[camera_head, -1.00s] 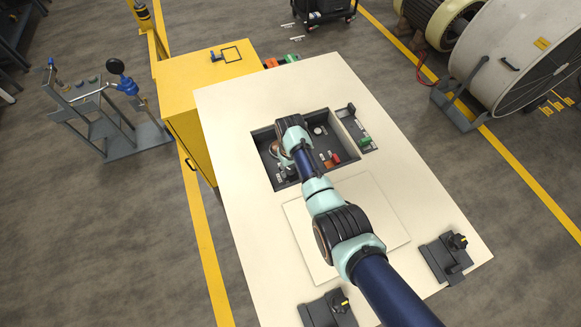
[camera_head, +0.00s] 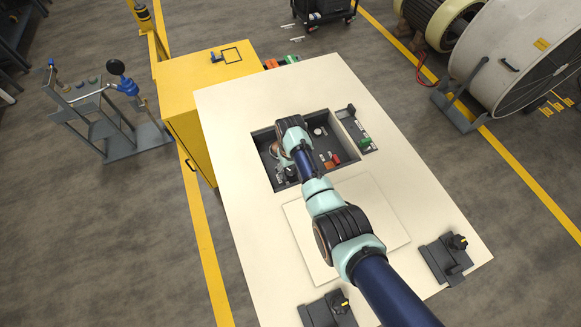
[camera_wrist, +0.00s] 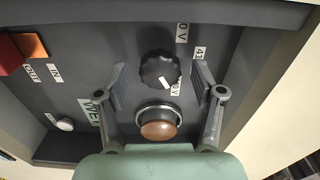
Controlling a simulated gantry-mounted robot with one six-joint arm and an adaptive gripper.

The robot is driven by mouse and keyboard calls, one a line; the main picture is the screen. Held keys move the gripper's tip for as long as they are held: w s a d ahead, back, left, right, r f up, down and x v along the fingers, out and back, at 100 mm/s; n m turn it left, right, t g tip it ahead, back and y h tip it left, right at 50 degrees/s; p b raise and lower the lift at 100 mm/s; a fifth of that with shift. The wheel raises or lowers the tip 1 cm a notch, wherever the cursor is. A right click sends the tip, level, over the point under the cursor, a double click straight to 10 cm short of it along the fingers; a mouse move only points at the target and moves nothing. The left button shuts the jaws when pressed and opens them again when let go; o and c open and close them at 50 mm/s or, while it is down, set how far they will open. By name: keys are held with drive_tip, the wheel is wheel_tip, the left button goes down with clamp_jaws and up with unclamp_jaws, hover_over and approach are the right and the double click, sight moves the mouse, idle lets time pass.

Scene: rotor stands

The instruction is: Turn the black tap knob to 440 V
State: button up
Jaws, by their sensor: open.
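The black tap knob (camera_wrist: 160,70) shows in the wrist view, round and scalloped with a white pointer mark toward its lower right edge. Voltage labels (camera_wrist: 198,53) stand around it, partly cut off or hidden, so I cannot read the setting. My gripper (camera_wrist: 161,85) is open, with one finger on each side of the knob and gaps between. I cannot tell its height over the knob. In the head view my arm hides the knob and most of the gripper in the recessed panel (camera_head: 262,142).
A copper-brown round button (camera_wrist: 158,130) sits just below the knob in the wrist view. Red and orange blocks (camera_wrist: 22,48) and a small white button (camera_wrist: 65,124) lie to the left. Recess walls surround the panel. Two dark fixtures (camera_head: 446,258) stand at the table's near end.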

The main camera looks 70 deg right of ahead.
sight(291, 171)
wheel_tip(291, 171, up, 12)
idle(0.4)
idle(0.4)
drive_tip(key=w+a+r+n+t+h, duration=0.1)
drive_tip(key=w+a+r+n+t, duration=0.15)
drive_tip(key=w+a, duration=0.6)
drive_tip(key=w+a+r+n+t+h, duration=0.2)
drive_tip(key=w+a+r+t, duration=0.15)
drive_tip(key=a, duration=0.95)
drive_tip(key=a+r+n+t+y, duration=0.1)
drive_tip(key=a+r+n+t, duration=0.3)
drive_tip(key=a, duration=0.7)
drive_tip(key=s+a+r+t+y+p, duration=0.1)
drive_tip(key=s+a+r, duration=0.2)
drive_tip(key=a+r, duration=0.2)
drive_tip(key=s+a+r+t+y, duration=0.1)
drive_tip(key=s+a+r+t, duration=0.1)
drive_tip(key=s+a+r, duration=0.3)
wheel_tip(291, 171, up, 17)
drive_tip(key=w+p, duration=0.2)
drive_tip(key=p, duration=1.5)
drive_tip(key=shift+w+p, duration=0.35)
drive_tip(key=shift+p, duration=0.05)
